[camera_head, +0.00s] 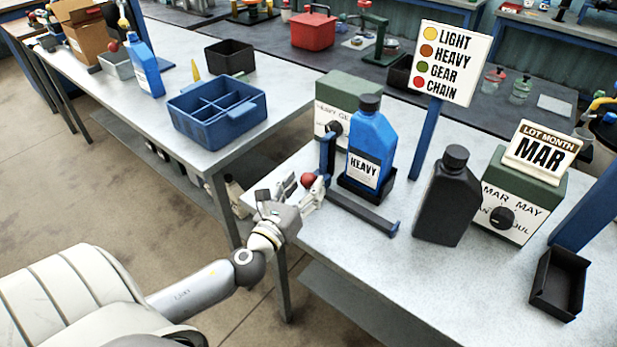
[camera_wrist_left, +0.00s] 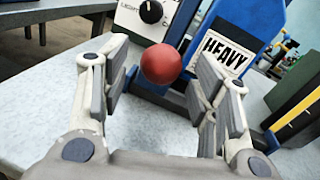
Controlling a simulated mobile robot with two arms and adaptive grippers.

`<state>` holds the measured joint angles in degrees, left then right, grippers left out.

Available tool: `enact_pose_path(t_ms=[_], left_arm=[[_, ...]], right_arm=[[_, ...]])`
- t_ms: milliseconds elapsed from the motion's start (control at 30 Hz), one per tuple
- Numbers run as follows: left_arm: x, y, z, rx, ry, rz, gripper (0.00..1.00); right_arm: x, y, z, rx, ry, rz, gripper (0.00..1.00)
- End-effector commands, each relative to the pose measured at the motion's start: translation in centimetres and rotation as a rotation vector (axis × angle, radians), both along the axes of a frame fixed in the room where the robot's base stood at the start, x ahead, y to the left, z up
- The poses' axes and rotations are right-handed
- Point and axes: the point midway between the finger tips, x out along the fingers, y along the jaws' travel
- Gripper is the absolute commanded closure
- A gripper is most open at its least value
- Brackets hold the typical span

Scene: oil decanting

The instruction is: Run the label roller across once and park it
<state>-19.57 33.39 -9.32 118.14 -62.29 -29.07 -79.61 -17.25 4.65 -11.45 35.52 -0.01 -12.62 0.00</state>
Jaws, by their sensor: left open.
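A blue bottle (camera_head: 371,145) with a white HEAVY label stands upright in a dark cradle on the near table. The label also shows in the wrist view (camera_wrist_left: 224,53). The label roller (camera_head: 327,157) appears as a dark blue upright at the left end of a low rail (camera_head: 365,212) in front of the bottle. Its red ball knob (camera_head: 308,180) also shows in the wrist view (camera_wrist_left: 161,64). My left gripper (camera_head: 299,188) is open, its fingers on either side of the knob in the wrist view; I see no grip on it. My right gripper is out of view.
A black bottle (camera_head: 448,197) and a green dial box (camera_head: 519,202) with a MAR sign (camera_head: 541,153) stand right of the roller. Another dial box (camera_head: 343,95) is behind it. A black tray (camera_head: 557,284) lies at the right. The table front is clear.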

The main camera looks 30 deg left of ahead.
Motion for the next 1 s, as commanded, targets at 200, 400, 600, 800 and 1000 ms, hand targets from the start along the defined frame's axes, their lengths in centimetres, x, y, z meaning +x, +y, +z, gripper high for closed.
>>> enact_pose_path(t_ms=[200, 400, 600, 800, 1000], left_arm=[[2.1, 0.2, 0.1, -0.001, -0.001, -0.001, 0.44], [2.6, 0.3, 0.0, -0.001, 0.001, -0.001, 0.44], [2.6, 0.3, -0.1, -0.002, 0.001, -0.001, 0.44], [2.5, 0.3, -0.1, -0.002, 0.001, -0.001, 0.70], [2.5, 0.4, -0.1, 0.000, 0.001, 0.002, 0.96]], right_arm=[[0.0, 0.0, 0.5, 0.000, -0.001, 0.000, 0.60], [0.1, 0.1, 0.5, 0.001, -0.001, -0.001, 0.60], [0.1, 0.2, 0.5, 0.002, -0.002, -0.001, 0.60], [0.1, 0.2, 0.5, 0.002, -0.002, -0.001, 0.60], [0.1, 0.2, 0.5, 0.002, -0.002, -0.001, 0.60]])
